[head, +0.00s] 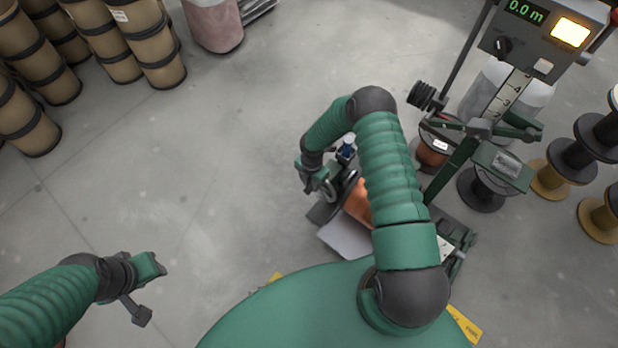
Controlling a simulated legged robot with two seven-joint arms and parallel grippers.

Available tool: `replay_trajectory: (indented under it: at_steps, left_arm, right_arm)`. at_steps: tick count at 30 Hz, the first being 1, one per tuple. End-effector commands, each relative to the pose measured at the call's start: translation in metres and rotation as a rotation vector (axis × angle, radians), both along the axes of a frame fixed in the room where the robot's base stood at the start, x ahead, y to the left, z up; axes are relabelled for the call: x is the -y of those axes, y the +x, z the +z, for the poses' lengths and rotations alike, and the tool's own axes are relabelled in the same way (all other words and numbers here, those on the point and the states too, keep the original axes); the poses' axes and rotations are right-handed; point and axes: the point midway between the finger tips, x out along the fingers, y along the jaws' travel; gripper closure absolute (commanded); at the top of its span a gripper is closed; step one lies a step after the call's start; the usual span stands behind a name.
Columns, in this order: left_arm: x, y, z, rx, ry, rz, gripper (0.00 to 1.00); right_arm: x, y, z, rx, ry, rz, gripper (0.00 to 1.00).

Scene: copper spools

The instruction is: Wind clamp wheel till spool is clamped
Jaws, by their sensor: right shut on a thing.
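My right gripper (324,182) reaches down in front of the machine and is shut on the clamp wheel (331,191), a grey metal ring partly hidden by its fingers. Just right of it the orange copper spool (358,203) shows low on the machine. My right arm covers much of the spool, so I cannot tell how tightly it is clamped. My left gripper (147,291) is open and empty over bare floor at the lower left.
A grey control box (545,45) reading 0.0 m stands on the machine at upper right. Dark and yellow spools (572,160) stand at the right. Brown drums (110,40) and a pinkish roll (213,22) are at upper left. The floor between is clear.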

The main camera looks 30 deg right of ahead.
Motion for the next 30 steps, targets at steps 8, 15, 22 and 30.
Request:
replay_trajectory:
  at_steps: [8,15,22,30]
  left_arm:
    - [0.000,0.000,0.021,0.000,0.000,0.000,0.64]
    - [0.000,0.000,0.023,0.000,0.000,0.000,0.64]
    - [0.000,0.000,0.023,0.000,0.000,0.000,0.64]
    - [0.000,0.000,0.024,0.000,0.000,0.000,0.64]
  right_arm:
    - [0.010,-0.023,-0.005,0.051,0.015,-0.001,1.00]
    - [0.015,-0.037,-0.013,0.048,0.015,-0.002,1.00]
    - [0.016,-0.043,-0.017,0.048,0.016,-0.002,1.00]
    - [0.017,-0.044,-0.018,0.047,0.015,-0.002,1.00]
